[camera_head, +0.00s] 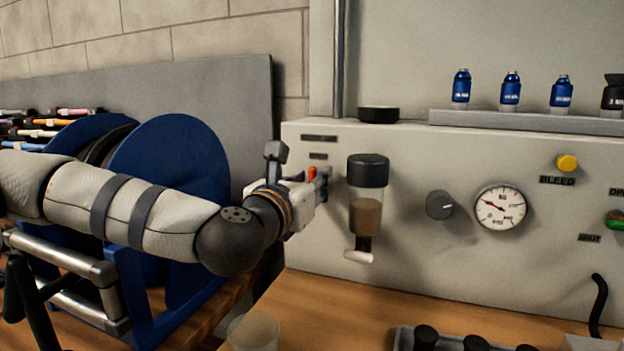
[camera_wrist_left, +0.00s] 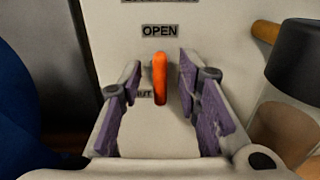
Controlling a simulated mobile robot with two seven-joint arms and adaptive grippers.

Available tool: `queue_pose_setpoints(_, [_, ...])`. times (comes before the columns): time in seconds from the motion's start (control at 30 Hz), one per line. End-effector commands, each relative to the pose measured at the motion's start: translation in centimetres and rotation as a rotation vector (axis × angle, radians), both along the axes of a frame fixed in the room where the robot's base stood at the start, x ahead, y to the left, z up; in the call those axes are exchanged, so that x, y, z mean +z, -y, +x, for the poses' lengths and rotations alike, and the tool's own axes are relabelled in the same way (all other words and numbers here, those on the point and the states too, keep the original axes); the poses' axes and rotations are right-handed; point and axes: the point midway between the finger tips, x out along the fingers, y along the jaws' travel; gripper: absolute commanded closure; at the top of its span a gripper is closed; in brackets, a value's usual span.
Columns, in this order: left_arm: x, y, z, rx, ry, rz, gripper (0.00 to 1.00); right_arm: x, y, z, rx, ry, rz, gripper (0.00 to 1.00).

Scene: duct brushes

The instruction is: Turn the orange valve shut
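The orange valve handle (camera_wrist_left: 160,78) stands upright on the panel in the left wrist view, just below an OPEN label (camera_wrist_left: 160,31). A second label (camera_wrist_left: 143,94), partly hidden and ending in "UT", sits at its lower left. In the head view only a small orange bit of the valve (camera_head: 312,172) shows past my wrist. My left gripper (camera_wrist_left: 158,88) is open, with one purple-padded finger on each side of the handle. A gap shows on both sides, and I see no contact. My right gripper is in neither view.
A dark-capped filter bowl (camera_head: 367,200) juts out right of the valve; it also shows in the wrist view (camera_wrist_left: 290,125). A knob (camera_head: 439,204), a gauge (camera_head: 500,208) and a yellow BLEED button (camera_head: 567,162) follow.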

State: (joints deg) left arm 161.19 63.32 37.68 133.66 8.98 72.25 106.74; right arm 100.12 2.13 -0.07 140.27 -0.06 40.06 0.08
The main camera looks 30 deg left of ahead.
Motion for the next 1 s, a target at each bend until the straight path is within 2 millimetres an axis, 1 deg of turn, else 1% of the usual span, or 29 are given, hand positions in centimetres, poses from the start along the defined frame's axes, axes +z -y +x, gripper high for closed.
queue_pose_setpoints(0.07, [0.0, 0.0, 0.0, 0.000, 0.000, 0.000, 0.69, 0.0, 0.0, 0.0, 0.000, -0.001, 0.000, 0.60])
queue_pose_setpoints(0.17, [0.0, 0.0, 0.0, 0.000, 0.000, 0.000, 0.90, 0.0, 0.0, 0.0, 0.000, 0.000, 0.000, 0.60])
queue_pose_setpoints(0.2, [0.0, 0.0, 0.0, 0.000, 0.000, 0.000, 0.99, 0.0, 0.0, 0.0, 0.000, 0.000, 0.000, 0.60])
queue_pose_setpoints(0.23, [0.0, 0.0, 0.0, 0.000, 0.000, 0.001, 1.00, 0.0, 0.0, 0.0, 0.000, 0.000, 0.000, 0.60])
queue_pose_setpoints(0.47, [0.0, 0.0, 0.0, 0.000, -0.001, 0.004, 1.00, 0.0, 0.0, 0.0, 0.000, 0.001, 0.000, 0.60])
queue_pose_setpoints(0.67, [0.2, 0.0, 0.0, 0.000, -0.011, 0.050, 1.00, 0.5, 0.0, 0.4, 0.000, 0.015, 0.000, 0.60])
queue_pose_setpoints(0.87, [0.5, 0.1, -0.1, 0.000, -0.038, 0.175, 1.00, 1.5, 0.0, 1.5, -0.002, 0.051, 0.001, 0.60])
queue_pose_setpoints(1.0, [0.6, 0.1, -0.1, 0.001, -0.065, 0.299, 1.00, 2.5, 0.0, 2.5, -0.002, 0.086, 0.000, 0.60])
